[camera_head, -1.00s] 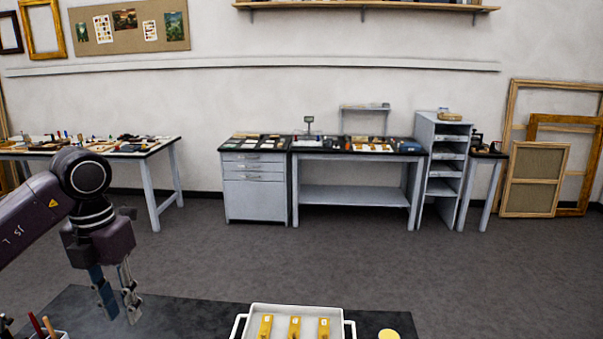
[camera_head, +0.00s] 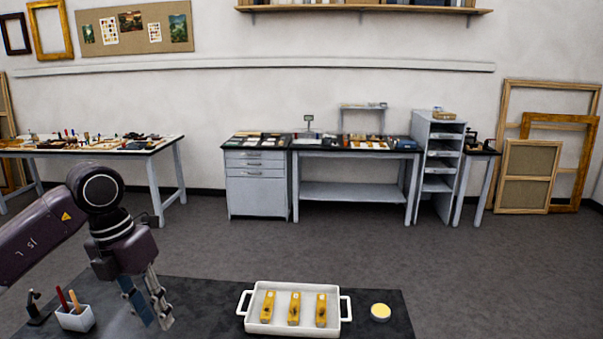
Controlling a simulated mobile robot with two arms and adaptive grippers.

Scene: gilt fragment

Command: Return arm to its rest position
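My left arm comes in from the left, and its gripper (camera_head: 157,314) points down over the left part of the dark near table. Its two fingers are a little apart with nothing seen between them. A white two-handled tray (camera_head: 250,322) stands on the table to the right of the gripper, well apart from it. Several yellow-gold pieces (camera_head: 294,309) lie in the tray in a row. My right gripper is not in view.
A white holder (camera_head: 76,318) with red and orange-handled tools stands left of the gripper, beside a small dark stand (camera_head: 36,309). A round yellow-topped dish (camera_head: 380,311) is right of the tray. The dark table (camera_head: 212,300) is bare between gripper and tray. Benches stand far behind.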

